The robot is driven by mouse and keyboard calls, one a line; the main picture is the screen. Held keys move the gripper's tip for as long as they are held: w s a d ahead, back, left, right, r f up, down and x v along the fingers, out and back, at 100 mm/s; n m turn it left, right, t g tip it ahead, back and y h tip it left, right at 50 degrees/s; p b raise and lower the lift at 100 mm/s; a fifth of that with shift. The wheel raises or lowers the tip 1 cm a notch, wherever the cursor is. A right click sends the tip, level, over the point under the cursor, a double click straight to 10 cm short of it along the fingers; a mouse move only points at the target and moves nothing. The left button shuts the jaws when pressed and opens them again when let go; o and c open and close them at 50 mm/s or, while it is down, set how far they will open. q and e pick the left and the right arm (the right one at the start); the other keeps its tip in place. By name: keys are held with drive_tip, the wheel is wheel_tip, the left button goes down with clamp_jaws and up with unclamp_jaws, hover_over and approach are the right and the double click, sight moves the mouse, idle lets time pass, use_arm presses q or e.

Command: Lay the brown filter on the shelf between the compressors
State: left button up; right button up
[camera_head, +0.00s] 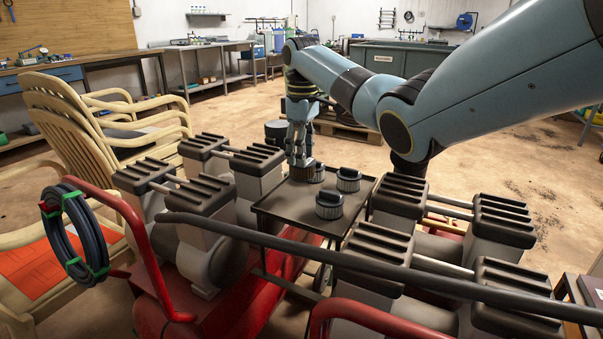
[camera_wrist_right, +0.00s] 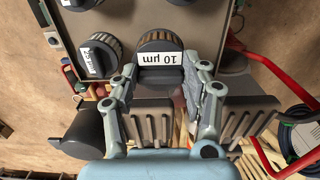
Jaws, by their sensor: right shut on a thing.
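My right gripper (camera_head: 300,160) is shut on the brown filter (camera_head: 302,174) at the far left part of the shelf (camera_head: 285,203). In the right wrist view the brown filter (camera_wrist_right: 160,43), with a black cap and a white "10 µm" label, sits between the fingertips (camera_wrist_right: 165,78). I cannot tell whether its base touches the shelf. The dark shelf lies between the left compressors (camera_head: 205,190) and the right compressors (camera_head: 400,200). Grey filters with black caps stand on it: one near (camera_head: 329,205), one far right (camera_head: 348,180), one just behind the brown filter (camera_head: 318,171). My left gripper is out of view.
A dark rail (camera_head: 330,255) crosses in front of the shelf. Red tubing (camera_head: 140,240) and a coiled hose (camera_head: 75,230) are at left, by stacked cream chairs (camera_head: 75,125). The shelf's front left part is bare.

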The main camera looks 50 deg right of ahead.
sight(301, 179)
drive_tip(key=shift+s+a+f, duration=0.5)
drive_tip(key=shift+a, duration=0.15)
drive_tip(key=shift+s+a+f, duration=0.45)
drive_tip(key=shift+s+a, duration=0.05)
drive_tip(key=shift+a, duration=0.1)
wheel_tip(301, 179, down, 4)
drive_tip(key=shift+f+b, duration=0.1)
drive_tip(key=shift+b, duration=0.5)
drive_tip(key=o, duration=1.2)
drive_tip(key=shift+c, duration=0.2)
wheel_tip(301, 179, up, 12)
drive_tip(key=p, duration=0.3)
